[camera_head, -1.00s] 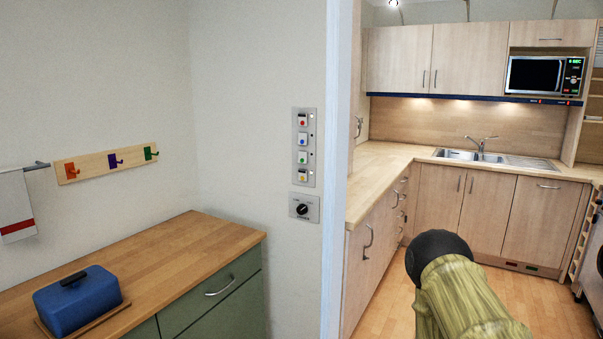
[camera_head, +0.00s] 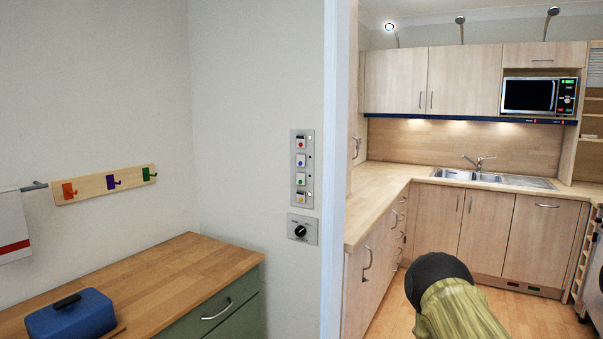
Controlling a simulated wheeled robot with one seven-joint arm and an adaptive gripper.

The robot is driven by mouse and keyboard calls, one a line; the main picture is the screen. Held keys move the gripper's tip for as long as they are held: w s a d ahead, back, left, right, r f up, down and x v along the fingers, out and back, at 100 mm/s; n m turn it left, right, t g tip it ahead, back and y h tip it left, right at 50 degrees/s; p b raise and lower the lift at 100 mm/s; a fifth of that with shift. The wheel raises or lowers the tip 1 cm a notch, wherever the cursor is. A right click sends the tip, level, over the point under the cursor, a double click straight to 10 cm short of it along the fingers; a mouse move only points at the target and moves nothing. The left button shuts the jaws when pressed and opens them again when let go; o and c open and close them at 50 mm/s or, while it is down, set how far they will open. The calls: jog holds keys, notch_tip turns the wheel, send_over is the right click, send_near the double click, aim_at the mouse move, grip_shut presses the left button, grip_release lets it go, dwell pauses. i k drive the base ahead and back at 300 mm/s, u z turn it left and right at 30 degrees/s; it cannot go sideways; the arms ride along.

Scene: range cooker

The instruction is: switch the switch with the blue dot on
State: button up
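A grey switch panel (camera_head: 302,169) is mounted on the white wall, left of the white door frame. It carries a column of small switches with coloured dots: red at the top, then blue, green and yellow. The switch with the blue dot (camera_head: 300,160) is second from the top. It is too small to tell which way it is set. A part of my arm (camera_head: 455,305), yellow-green with a black rounded end, shows at the bottom right of centre, apart from the panel. My gripper is not visible.
A dial plate (camera_head: 302,229) sits just below the panel. A wooden counter (camera_head: 185,265) with a blue lidded box (camera_head: 70,315) stands below left, and a hook rail (camera_head: 105,184) hangs above it. The door frame (camera_head: 333,170) stands between panel and kitchen.

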aim_at(300, 160)
jog(key=k, duration=1.3)
jog(key=u, duration=0.6)
jog(key=i, duration=0.7)
jog(key=u, duration=0.6)
jog(key=i, duration=0.85)
jog(key=z, duration=0.75)
jog(key=i, duration=0.5)
jog(key=z, duration=0.3)
